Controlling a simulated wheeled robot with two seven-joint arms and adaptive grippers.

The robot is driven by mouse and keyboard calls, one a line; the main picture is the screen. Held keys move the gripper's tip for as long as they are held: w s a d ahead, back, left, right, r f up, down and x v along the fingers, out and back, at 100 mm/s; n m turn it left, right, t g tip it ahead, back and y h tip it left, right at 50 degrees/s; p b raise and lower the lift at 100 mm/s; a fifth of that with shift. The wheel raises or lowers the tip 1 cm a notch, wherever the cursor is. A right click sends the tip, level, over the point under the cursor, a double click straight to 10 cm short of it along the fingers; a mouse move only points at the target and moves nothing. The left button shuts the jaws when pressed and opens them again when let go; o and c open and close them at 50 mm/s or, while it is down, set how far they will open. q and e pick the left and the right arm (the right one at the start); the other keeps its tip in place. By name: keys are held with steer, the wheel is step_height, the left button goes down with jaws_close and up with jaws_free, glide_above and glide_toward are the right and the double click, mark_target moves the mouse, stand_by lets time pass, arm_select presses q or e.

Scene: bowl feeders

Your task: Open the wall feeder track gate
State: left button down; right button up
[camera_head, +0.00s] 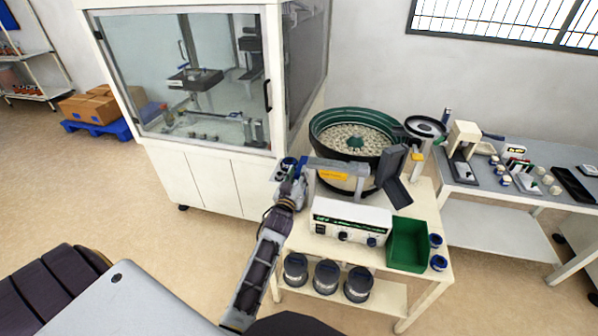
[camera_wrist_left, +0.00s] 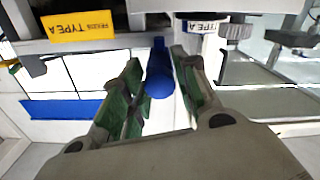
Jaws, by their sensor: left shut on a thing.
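The bowl feeder (camera_head: 372,118) has a green rim and stands on the cream table, full of pale parts. A grey track (camera_head: 338,166) with a yellow label runs along its near side. My left gripper (camera_head: 290,172) is at the left end of this track. In the left wrist view, the green-padded fingers (camera_wrist_left: 157,68) are shut on a blue handle (camera_wrist_left: 159,82) below the grey track. A yellow TYPE A label (camera_wrist_left: 78,25) shows at the upper left there. The gate itself is hard to make out, so I cannot tell its position. My right gripper is not in view.
A white control box (camera_head: 350,222) and a green bin (camera_head: 407,243) stand in front of the feeder. A glass-fronted cabinet (camera_head: 200,60) is close behind my left gripper. A side table (camera_head: 490,172) with small parts stands at the right.

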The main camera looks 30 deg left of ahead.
arm_select(q)
steer(key=shift+s, duration=0.15)
steer(key=c, duration=1.4)
jaws_free()
steer(key=shift+c, duration=0.2)
steer(key=shift+o, duration=1.3)
steer(key=shift+d, duration=0.1)
steer(key=shift+r, duration=4.95)
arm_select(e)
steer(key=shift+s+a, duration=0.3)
